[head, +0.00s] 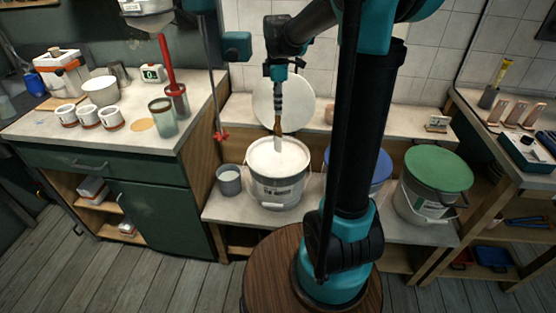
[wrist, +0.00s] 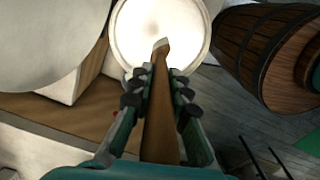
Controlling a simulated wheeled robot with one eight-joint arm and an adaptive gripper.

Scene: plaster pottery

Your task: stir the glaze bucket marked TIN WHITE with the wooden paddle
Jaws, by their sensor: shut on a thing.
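The open bucket (head: 264,192) full of white glaze stands on the low shelf in the middle of the head view. Its front label is too small to read surely. My gripper (head: 279,78) is above the bucket and shut on the wooden paddle (head: 278,122). The paddle hangs near upright, its lower end pale and reaching down to the glaze; how deep it goes I cannot tell. In the wrist view, the paddle (wrist: 160,120) runs between the fingers of my gripper (wrist: 157,85) toward the white glaze surface in the bucket (wrist: 135,35).
A white round lid (head: 297,100) leans behind the bucket. A small grey pail (head: 229,182) stands close at its left. A red-tipped mixer rod (head: 216,110) hangs at left.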

